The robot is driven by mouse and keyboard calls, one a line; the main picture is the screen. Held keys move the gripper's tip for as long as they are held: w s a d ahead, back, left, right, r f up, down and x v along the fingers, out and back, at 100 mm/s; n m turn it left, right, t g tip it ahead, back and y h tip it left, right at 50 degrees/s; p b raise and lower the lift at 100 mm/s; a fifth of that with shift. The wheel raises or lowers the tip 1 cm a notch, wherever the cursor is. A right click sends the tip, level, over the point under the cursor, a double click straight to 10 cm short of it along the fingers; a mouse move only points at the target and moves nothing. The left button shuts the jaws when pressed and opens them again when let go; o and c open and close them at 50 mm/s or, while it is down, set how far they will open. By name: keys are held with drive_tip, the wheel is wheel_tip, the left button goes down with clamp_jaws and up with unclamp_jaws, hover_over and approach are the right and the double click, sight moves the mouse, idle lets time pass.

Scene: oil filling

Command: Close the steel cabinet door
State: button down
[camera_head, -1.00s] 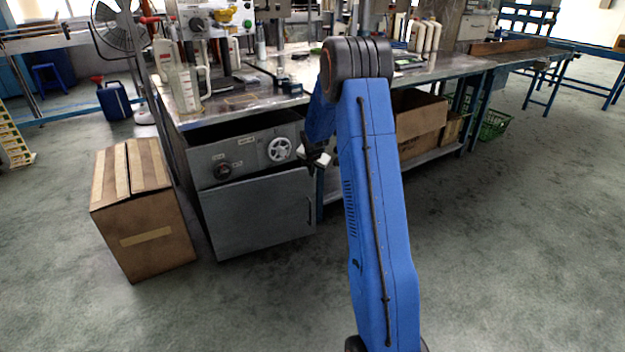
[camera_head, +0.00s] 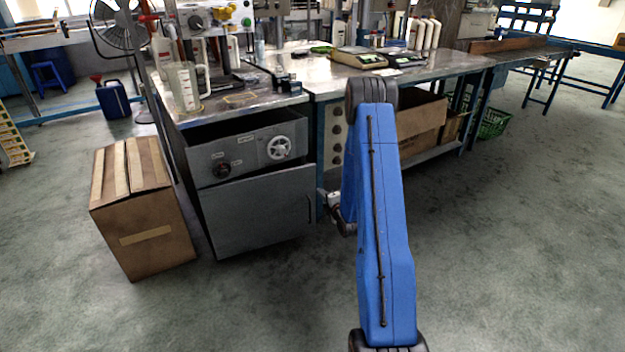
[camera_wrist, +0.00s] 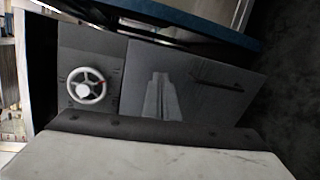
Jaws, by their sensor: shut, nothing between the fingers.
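The steel cabinet door (camera_head: 258,213) is a grey panel under the control panel with the white handwheel (camera_head: 279,148). In the wrist view the door (camera_wrist: 195,65) and handle (camera_wrist: 215,82) lie beyond my gripper. My gripper (camera_head: 330,197) is just right of the door's handle edge, partly hidden behind my arm. Its fingers (camera_wrist: 162,95) look together and empty. Contact with the door is not clear.
A cardboard box (camera_head: 145,210) stands on the floor left of the cabinet. The workbench (camera_head: 320,80) above carries jugs and scales. More boxes (camera_head: 422,120) sit on the shelf under it, right of my arm. Floor in front of the door is clear.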

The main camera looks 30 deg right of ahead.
sight(310, 174)
drive_tip(key=shift+m+t, duration=0.7)
drive_tip(key=shift+t, duration=0.1)
drive_tip(key=w, duration=0.3)
drive_tip(key=w+d+r, duration=0.1)
drive_tip(key=w, duration=0.6)
drive_tip(key=shift+w+d+r, duration=0.15)
drive_tip(key=shift+w+d, duration=0.15)
drive_tip(key=shift+d, duration=0.05)
